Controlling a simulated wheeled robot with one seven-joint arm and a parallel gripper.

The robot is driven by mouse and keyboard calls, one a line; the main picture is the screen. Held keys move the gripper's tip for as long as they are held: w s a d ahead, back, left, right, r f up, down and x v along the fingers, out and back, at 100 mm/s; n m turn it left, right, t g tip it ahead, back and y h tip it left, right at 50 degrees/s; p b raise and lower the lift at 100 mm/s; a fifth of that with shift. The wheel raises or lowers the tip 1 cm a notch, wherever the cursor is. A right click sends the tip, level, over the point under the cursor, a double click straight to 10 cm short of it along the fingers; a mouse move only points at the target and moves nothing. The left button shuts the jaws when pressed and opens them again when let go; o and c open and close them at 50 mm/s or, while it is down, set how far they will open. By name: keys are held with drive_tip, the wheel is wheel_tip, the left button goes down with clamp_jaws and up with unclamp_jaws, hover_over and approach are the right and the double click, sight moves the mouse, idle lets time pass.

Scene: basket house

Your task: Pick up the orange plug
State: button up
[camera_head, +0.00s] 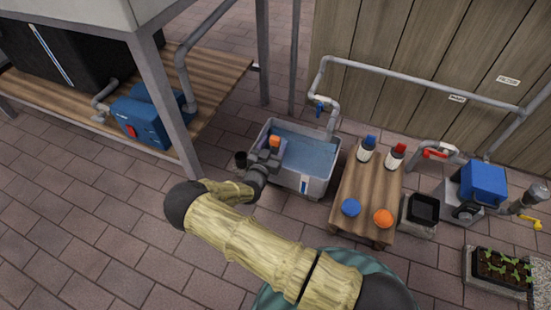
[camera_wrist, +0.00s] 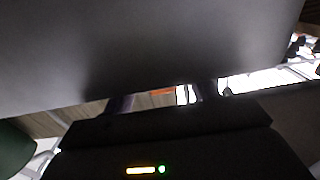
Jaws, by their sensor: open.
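My gripper (camera_head: 270,153) is at the left part of the grey water tub (camera_head: 318,185), above or at its rim. A small orange piece (camera_head: 275,141) shows just beyond the gripper; I cannot tell whether it lies between the fingers. In the wrist view, the spread fingers (camera_wrist: 163,99) show below a large grey surface, with an orange strip (camera_wrist: 155,92) between them. A round orange plug-like disc (camera_head: 383,218) lies on the small wooden bench (camera_head: 367,190), right of a blue disc (camera_head: 351,207). My gripper is well left of that disc.
Two bottles, one blue-capped (camera_head: 367,149) and one red-capped (camera_head: 395,157), stand on the bench's far end. A pipe with a blue tap (camera_head: 320,108) hangs over the tub. A grey table leg (camera_head: 170,105) stands left. A black bin (camera_head: 423,210) and blue pump (camera_head: 482,184) are right.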

drive_tip(key=shift+c, duration=0.5)
clamp_jaws()
drive_tip(key=shift+r, duration=0.1)
wheel_tip(320, 180, up, 10)
drive_tip(key=p, duration=0.6)
